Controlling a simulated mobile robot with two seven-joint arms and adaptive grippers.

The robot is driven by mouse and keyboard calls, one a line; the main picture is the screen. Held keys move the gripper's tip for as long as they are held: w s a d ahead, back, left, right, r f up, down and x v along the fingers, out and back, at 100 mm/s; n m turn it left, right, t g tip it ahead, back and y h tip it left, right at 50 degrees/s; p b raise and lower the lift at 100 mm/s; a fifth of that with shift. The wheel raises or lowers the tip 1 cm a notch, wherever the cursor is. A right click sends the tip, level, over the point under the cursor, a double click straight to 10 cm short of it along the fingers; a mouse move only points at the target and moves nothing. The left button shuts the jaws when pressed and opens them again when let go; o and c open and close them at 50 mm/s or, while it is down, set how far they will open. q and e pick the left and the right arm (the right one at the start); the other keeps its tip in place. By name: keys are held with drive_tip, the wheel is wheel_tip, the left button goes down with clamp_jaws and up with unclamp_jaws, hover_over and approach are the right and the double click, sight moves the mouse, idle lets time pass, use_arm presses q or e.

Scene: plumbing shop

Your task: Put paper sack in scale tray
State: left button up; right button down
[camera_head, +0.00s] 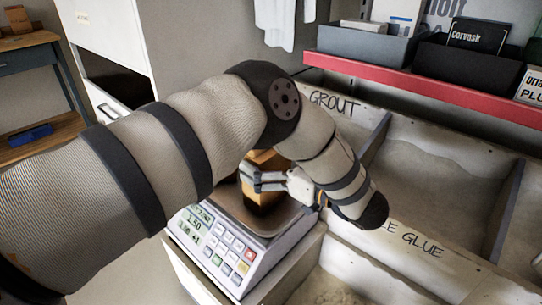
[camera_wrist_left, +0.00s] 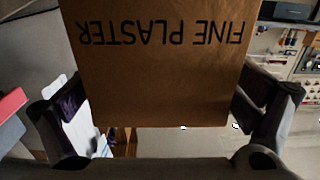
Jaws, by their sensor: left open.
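The paper sack (camera_head: 262,196) is brown and shows in the head view behind my left gripper, partly hidden by my arm. It appears to be in the scale tray (camera_head: 228,202), though its base is hard to see. In the left wrist view the sack (camera_wrist_left: 165,75) fills the upper middle, with "FINE PLASTER" printed upside down. My left gripper (camera_head: 252,180) is open, with its fingers on either side of the sack and gaps showing beside it in the wrist view. My right gripper is not in view.
The white scale (camera_head: 220,243) has a lit display and a keypad. A wooden bench (camera_head: 25,60) stands at far left.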

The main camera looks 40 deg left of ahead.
use_arm(q)
drive_tip(key=shift+r, duration=0.2)
drive_tip(key=d, duration=1.2)
drive_tip(key=shift+s, duration=0.45)
